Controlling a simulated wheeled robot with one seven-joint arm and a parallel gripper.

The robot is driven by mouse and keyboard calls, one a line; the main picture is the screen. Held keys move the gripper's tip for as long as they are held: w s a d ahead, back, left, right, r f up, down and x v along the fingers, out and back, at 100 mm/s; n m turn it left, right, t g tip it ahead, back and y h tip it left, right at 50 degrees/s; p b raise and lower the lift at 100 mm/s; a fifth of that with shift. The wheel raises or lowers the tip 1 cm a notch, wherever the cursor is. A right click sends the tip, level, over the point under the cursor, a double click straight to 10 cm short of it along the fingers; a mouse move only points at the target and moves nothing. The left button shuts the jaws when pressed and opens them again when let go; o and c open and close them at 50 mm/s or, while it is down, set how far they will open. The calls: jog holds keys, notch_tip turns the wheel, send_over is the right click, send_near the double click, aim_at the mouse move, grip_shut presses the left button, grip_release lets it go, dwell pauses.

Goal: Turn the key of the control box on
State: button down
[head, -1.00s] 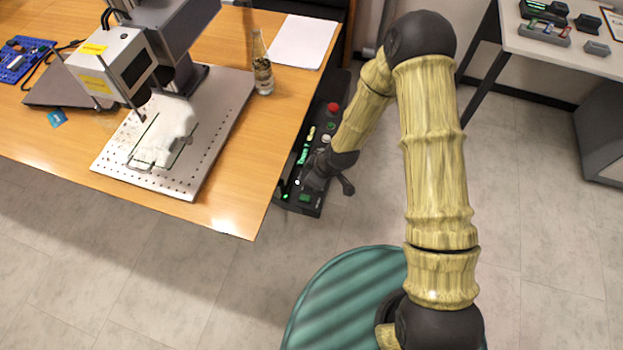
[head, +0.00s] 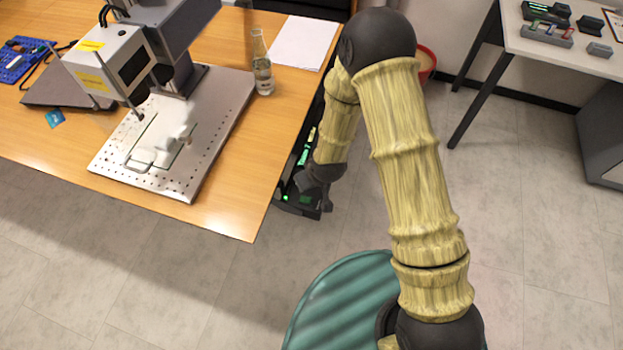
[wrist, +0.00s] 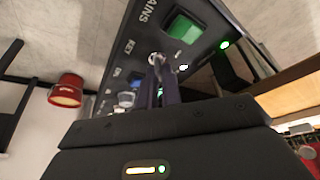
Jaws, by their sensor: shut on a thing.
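The dark control box (head: 297,208) stands beside the right edge of the wooden table, partly hidden behind my arm in the head view. In the wrist view its panel (wrist: 150,35) fills the top middle, with a lit green switch (wrist: 184,28), small green lamps and partly readable labels. My gripper (wrist: 163,75) is at the panel, its fingers close together around the small metallic key (wrist: 155,59). Most of the key is hidden by the fingers. How far the key is turned cannot be told. My gripper's fingertips are hidden in the head view.
The wooden table (head: 225,205) is close on the left, bearing a laser marker (head: 122,62), a metal plate (head: 215,110) and a glass bottle (head: 262,70). A red bucket (head: 427,62) stands on the floor behind my arm. A side table (head: 560,60) is at the right.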

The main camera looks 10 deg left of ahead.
jog(key=shift+w+a+r, duration=0.1)
jog(key=shift+w, duration=0.05)
jog(key=c, duration=1.6)
grip_release()
jog(key=p+v, duration=0.1)
jog(key=v, duration=1.6)
jog(key=d+r+m+h+p, duration=0.1)
jog(key=d+r+m+p, duration=0.1)
jog(key=d+r, duration=0.4)
jog(key=s+d+r+m+h+p, duration=0.1)
jog(key=d+r+m+p, duration=0.2)
jog(key=d+r, duration=0.3)
jog(key=s+d+r+m+p, duration=0.1)
jog(key=d+r+m+p, duration=0.2)
jog(key=d+r, duration=0.3)
jog(key=shift+s+d+r+g+h+p, duration=0.15)
jog(key=shift+d+g+h+p, duration=0.1)
jog(key=shift+d, duration=0.75)
jog(key=shift+d+r+g+h+p, duration=0.15)
jog(key=shift+d+p, duration=0.1)
jog(key=shift+d, duration=0.75)
